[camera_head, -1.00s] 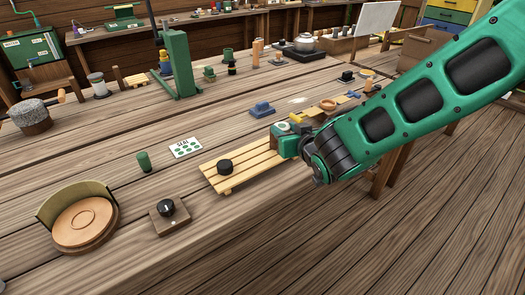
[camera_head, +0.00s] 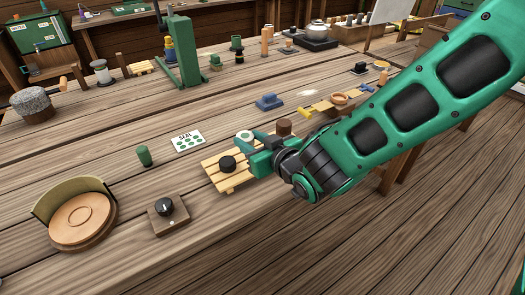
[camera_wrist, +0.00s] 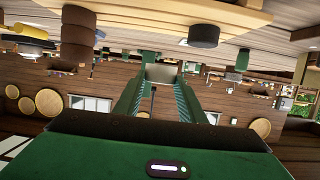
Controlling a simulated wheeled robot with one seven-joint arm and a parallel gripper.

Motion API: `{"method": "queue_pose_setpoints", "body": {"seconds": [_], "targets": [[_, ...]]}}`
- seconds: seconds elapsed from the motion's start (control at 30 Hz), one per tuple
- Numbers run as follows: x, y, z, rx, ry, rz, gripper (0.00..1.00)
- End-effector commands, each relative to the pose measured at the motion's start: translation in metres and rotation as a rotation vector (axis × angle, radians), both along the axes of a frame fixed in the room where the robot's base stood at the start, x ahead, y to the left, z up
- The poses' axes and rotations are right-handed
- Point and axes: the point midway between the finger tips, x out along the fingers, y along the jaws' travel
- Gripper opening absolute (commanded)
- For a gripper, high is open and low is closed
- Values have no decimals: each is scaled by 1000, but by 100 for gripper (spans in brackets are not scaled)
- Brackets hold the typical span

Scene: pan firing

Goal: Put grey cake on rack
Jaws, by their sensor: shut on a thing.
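The rack (camera_head: 213,177) is a pale yellow slatted board on the bench; in the wrist view it spans the top (camera_wrist: 150,12). A round black cake (camera_head: 228,163) sits on its left part and also shows in the wrist view (camera_wrist: 203,34). My gripper (camera_head: 254,153) is over the right part of the rack, to the right of the black cake. In the wrist view my gripper (camera_wrist: 160,80) is shut on a small grey piece, the grey cake (camera_wrist: 163,73), between the fingertips. In the head view I cannot make out the grey cake.
A card marked SEAL (camera_head: 187,141) and a green cylinder (camera_head: 144,156) lie behind and left of the rack. A knob box (camera_head: 168,214) and a round clay disc with a curved guard (camera_head: 82,220) stand left. A brown cylinder (camera_head: 284,127) is close behind my gripper.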

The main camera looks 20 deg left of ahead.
Motion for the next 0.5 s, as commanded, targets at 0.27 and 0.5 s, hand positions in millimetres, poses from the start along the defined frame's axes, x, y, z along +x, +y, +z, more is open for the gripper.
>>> {"method": "queue_pose_setpoints", "body": {"seconds": [0.27,0.5], "targets": [[34,-19,-23,1,2,-4,14],[38,-21,-37,0,1,0,14]]}}
